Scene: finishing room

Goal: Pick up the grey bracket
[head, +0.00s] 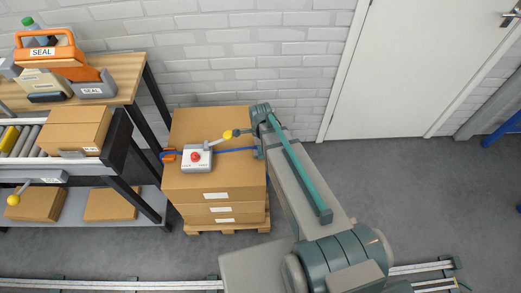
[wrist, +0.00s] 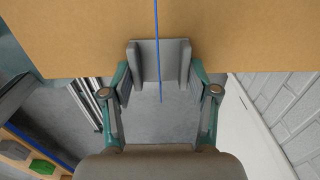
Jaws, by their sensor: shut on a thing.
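The grey bracket (wrist: 147,62) is a U-shaped channel with two raised side walls, at the edge of a cardboard box in the wrist view. My gripper (wrist: 158,84) is closed around it, one finger against each side wall. A thin blue strap (wrist: 157,25) runs down the picture across the bracket, between its walls. In the head view my gripper (head: 259,132) is at the right edge of the top box, and my arm hides the bracket there. I cannot tell whether the bracket touches the box.
The cardboard boxes (head: 218,181) are stacked on a wooden pallet (head: 232,228). A grey control box with a red button (head: 197,158) and a yellow-knobbed lever (head: 227,134) are on top. A roller conveyor and bench (head: 126,75) stand left. Floor at right (head: 430,190) is clear.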

